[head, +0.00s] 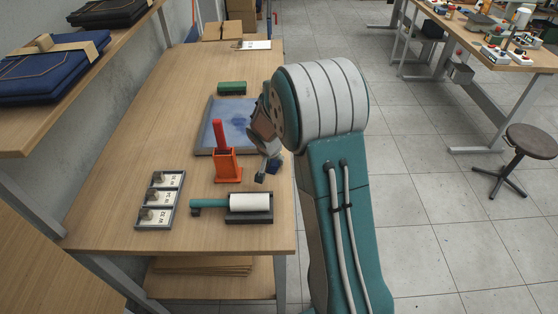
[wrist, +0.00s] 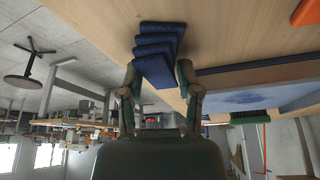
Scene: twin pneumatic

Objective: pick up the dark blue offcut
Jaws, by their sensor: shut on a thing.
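The dark blue offcut (wrist: 157,66) shows in the wrist view as a folded or layered piece of dark blue cloth between the two fingers. My gripper (wrist: 160,78) is shut on it, one finger on each side. In the head view only small dark blue parts of the offcut (head: 272,166) show below my gripper (head: 268,155), at the table's right edge. My wrist hides the rest. I cannot tell whether the offcut still touches the table.
A grey tray (head: 203,143) with a blue-stained inside lies just left of my gripper. Open floor lies right.

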